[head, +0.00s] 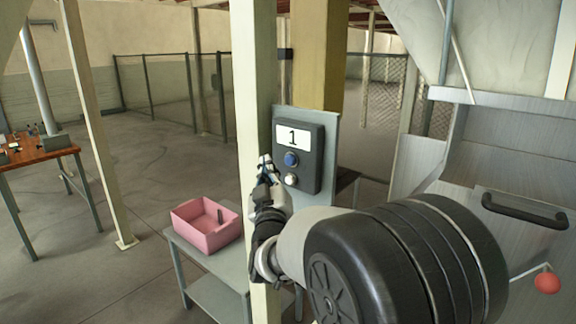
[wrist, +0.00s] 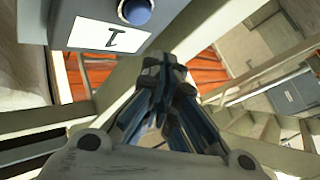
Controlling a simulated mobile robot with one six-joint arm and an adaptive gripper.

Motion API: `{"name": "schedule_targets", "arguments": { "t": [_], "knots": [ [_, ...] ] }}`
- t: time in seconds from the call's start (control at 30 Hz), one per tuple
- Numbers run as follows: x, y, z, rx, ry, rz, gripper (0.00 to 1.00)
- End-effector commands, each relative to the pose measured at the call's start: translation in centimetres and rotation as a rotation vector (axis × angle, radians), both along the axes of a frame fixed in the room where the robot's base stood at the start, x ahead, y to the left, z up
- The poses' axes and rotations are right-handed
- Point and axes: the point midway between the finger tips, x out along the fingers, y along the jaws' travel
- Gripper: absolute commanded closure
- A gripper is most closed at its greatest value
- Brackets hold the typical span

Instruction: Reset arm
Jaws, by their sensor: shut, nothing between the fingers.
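My arm reaches from the lower right of the head view toward a control panel with a display reading "1" (head: 305,160). The panel has a blue button (head: 291,159) and a white button (head: 291,179) below the display. My gripper (head: 266,165) is shut and empty, just left of the blue button in the head view. In the wrist view, my gripper (wrist: 163,75) has its fingers together, beside the panel's edge. The panel (wrist: 120,25) and its blue button (wrist: 135,10) show at the top there. I cannot tell whether the fingertips touch the panel.
A pink bin (head: 205,225) sits on a grey table (head: 222,270) at lower centre. A pale post (head: 252,90) stands right behind my gripper. A wooden table (head: 40,150) is at left. A metal chute with a black handle (head: 525,210) and a red ball (head: 547,283) are at right. Open floor lies at left.

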Motion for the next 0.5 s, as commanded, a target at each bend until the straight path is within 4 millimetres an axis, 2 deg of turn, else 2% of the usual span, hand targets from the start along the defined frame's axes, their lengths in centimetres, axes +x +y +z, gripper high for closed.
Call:
{"name": "schedule_targets", "arguments": {
  "t": [0.2, 0.5],
  "knots": [
    [-1.22, 0.92, -0.03, 0.000, 0.000, 0.000, 1.00],
    [-1.28, 0.95, 0.03, 0.000, 0.000, 0.000, 1.00]
  ]
}}
